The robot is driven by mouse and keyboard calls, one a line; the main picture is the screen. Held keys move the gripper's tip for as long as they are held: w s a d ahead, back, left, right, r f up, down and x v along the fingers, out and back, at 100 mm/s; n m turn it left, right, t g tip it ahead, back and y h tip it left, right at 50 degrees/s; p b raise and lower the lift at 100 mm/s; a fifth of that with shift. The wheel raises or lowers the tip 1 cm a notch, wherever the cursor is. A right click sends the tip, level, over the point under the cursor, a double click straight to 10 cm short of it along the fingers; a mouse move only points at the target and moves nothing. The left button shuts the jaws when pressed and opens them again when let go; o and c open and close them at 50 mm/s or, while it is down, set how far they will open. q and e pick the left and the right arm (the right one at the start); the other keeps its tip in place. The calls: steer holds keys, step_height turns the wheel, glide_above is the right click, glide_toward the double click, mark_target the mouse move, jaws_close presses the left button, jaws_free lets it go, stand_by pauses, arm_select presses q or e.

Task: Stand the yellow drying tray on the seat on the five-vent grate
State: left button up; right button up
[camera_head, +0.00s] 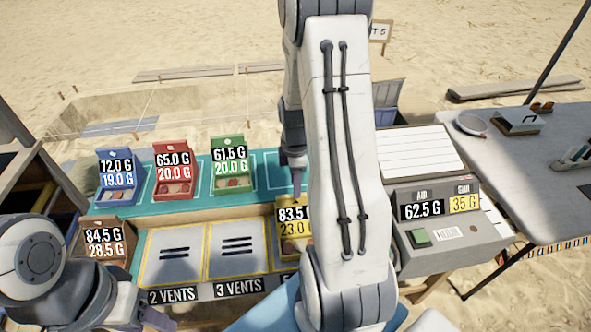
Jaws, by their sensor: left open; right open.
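The yellow drying tray (288,246), with a label reading 83.5 G and 23.0 G, stands right of the 3-vent grate (237,247). My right arm covers its right side. A third label (286,279), mostly hidden by that arm, lies in front of the tray, so I cannot read its vent count or see the grate there fully. My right gripper (297,186) is open, pointing down just above and behind the yellow tray; I cannot tell whether it touches. My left gripper (150,319) is open and empty at the lower left, in front of the 2-vent grate (176,254).
Blue (118,185), red (175,180) and green (232,175) trays stand on the teal mat (264,170) behind. A brown tray (103,243) stands at left. A grey scale console (455,238) reading 62.5 G is at right, beside a side table (545,195).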

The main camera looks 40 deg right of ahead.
step_height(320, 180, up, 7)
steer(key=shift+f, duration=0.2)
steer(key=s+a+r+m, duration=0.1)
steer(key=a+r, duration=0.2)
steer(key=a, duration=0.7)
steer(key=s+a+r+m, duration=0.1)
steer(key=a+r, duration=0.1)
steer(key=a, duration=0.8)
steer(key=s+a+r+m+y, duration=0.1)
steer(key=s+a+r+m, duration=0.1)
steer(key=s+a, duration=0.9)
steer(key=s, duration=0.3)
steer(key=shift+s+r, duration=0.15)
